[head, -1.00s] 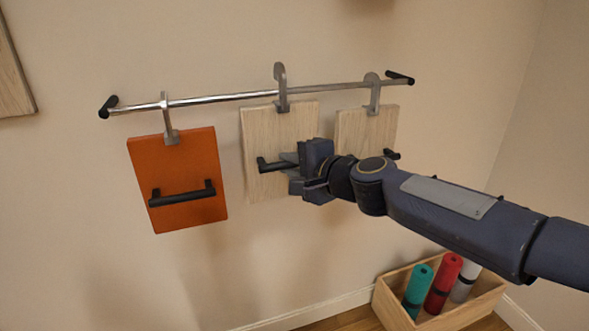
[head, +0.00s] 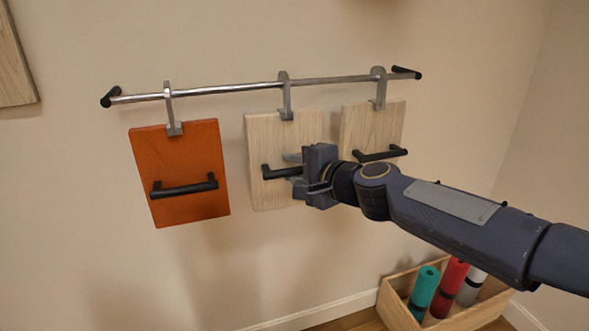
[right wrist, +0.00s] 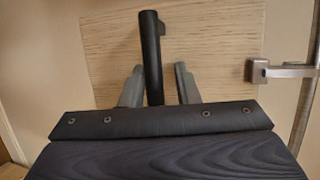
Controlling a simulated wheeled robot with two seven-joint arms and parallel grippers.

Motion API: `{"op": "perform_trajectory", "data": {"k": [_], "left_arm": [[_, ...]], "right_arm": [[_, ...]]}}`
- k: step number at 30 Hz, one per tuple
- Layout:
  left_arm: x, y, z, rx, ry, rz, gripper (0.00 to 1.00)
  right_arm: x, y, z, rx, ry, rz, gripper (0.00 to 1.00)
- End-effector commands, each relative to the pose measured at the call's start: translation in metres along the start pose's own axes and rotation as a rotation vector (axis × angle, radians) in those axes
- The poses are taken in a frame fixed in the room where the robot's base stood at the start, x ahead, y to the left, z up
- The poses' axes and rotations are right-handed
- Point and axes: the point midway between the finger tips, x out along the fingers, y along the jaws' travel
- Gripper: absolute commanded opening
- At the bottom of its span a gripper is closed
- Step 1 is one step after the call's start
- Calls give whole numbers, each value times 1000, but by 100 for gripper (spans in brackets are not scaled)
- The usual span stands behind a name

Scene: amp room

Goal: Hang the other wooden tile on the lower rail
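A pale wooden tile (head: 265,135) hangs in the middle of the metal rail (head: 225,91), its grey hook (head: 285,95) over the bar. It also shows in the right wrist view (right wrist: 215,50), with its hook at the rail on the right. My right gripper (head: 297,172) is open around the tile's black handle (right wrist: 151,60), a finger on each side with small gaps. A second wooden tile (head: 368,128) hangs by its hook to the right. An orange tile (head: 180,155) hangs to the left. My left gripper is not in view.
A wooden box (head: 395,304) with rolled teal (head: 423,290), red and grey mats stands on the floor at the lower right. Part of a wooden panel (head: 12,65) shows at the upper left. The wall below the tiles is clear.

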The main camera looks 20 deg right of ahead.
Motion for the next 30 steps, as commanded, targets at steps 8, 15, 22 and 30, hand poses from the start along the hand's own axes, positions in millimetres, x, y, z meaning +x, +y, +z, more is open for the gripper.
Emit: {"op": "perform_trajectory", "data": {"k": [8,15,22,30], "left_arm": [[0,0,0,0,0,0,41],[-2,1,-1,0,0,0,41],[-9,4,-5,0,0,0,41],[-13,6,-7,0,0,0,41]], "right_arm": [[0,1,0,0,0,2,41],[-15,0,0,0,1,2,41],[-56,-1,0,0,1,0,41],[-78,0,0,0,0,1,41]]}}
